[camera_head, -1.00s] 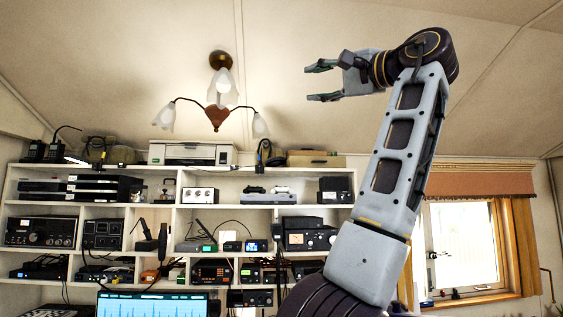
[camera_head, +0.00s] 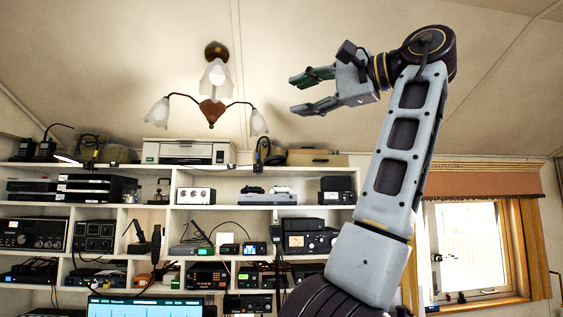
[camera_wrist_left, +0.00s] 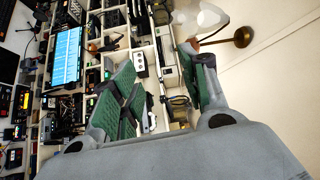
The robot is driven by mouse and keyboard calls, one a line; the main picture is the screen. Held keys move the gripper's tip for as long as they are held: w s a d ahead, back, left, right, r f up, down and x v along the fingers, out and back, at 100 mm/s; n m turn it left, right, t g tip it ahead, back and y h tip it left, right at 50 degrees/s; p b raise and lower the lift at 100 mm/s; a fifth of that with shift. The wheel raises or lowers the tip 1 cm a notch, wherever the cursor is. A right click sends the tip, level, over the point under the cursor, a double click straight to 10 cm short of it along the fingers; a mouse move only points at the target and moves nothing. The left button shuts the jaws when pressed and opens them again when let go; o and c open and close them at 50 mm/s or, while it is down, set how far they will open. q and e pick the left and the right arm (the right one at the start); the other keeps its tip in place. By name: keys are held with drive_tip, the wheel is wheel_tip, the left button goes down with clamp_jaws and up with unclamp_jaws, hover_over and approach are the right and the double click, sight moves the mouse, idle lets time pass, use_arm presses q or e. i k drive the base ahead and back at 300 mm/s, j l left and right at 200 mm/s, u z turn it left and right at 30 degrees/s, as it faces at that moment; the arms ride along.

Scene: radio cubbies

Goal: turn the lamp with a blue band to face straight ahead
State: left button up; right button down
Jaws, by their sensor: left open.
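A ceiling lamp with three white shades hangs at the upper left in the head view: a left shade (camera_head: 158,112), a middle shade (camera_head: 214,76) and a right shade (camera_head: 258,122). They join a red-brown body (camera_head: 211,111). I cannot make out a blue band on any shade. My left gripper (camera_head: 293,95) is open and empty, right of the right shade in the picture and apart from it. In the left wrist view its green-padded fingers (camera_wrist_left: 157,60) are spread, with a white shade (camera_wrist_left: 200,18) and brass mount (camera_wrist_left: 243,37) beyond. My right gripper is not in view.
White cubby shelves (camera_head: 150,172) full of radios stand along the back wall, with a printer (camera_head: 186,151) on top. A lit monitor (camera_head: 150,306) is at the bottom. A curtained window (camera_head: 468,250) is at right. The space under the ceiling around the lamp is free.

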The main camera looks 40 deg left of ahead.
sight(269, 161)
drive_tip(key=i+j, duration=0.65)
drive_tip(key=i, duration=0.15)
drive_tip(key=i+j, duration=0.65)
drive_tip(key=i, duration=0.15)
